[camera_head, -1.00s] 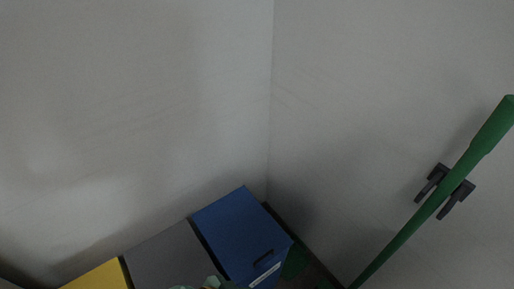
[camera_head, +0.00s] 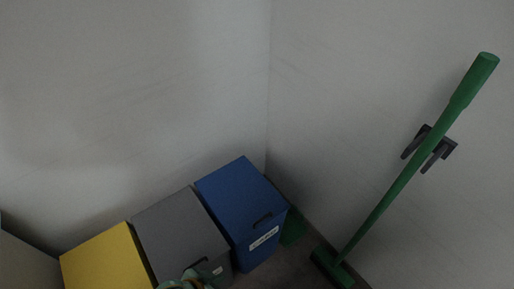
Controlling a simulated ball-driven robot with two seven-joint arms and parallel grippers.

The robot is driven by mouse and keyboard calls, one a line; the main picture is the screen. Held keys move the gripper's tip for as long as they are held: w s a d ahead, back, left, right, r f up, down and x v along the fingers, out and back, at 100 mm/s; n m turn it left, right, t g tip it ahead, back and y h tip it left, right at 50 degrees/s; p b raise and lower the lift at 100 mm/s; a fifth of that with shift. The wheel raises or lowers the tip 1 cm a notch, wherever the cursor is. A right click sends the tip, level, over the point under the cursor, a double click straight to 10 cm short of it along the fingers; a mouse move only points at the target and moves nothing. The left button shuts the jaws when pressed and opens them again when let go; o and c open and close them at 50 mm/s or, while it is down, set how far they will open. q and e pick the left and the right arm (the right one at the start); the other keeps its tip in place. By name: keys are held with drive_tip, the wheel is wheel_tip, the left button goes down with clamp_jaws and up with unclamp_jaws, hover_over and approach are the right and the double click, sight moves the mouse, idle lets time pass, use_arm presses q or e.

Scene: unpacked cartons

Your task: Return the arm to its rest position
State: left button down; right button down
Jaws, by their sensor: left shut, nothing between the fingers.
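A small part of my left gripper (camera_head: 186,279) shows at the bottom edge, in front of the grey bin (camera_head: 178,228). Its fingers are shut with nothing held between them. The rest of my left arm is cut off by the frame. My right gripper is not in view.
A yellow bin (camera_head: 105,262) and a blue bin (camera_head: 240,196) flank the grey bin along the wall. A green broom (camera_head: 405,178) leans in a dark wall holder (camera_head: 445,149) at right. A pale box-like edge (camera_head: 25,265) is at lower left.

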use_arm(q)
drive_tip(key=s+a+f+n+y, duration=0.1)
drive_tip(key=s+a+f+y, duration=0.1)
drive_tip(key=s+a+f, duration=0.35)
drive_tip(key=s+a+f+n+g+y, duration=0.1)
drive_tip(key=s+a+f, duration=0.1)
drive_tip(key=s, duration=0.6)
drive_tip(key=s+a+f+g+y, duration=0.1)
drive_tip(key=s+a+f+g, duration=0.1)
drive_tip(key=s, duration=0.7)
drive_tip(key=s+a+f+n+g+y, duration=0.1)
drive_tip(key=s+a+f+g, duration=0.1)
drive_tip(key=s, duration=0.7)
wheel_tip(320, 180, down, 3)
drive_tip(key=shift+a+r+n, duration=0.15)
drive_tip(key=shift+a+n, duration=0.15)
drive_tip(key=shift+a, duration=0.55)
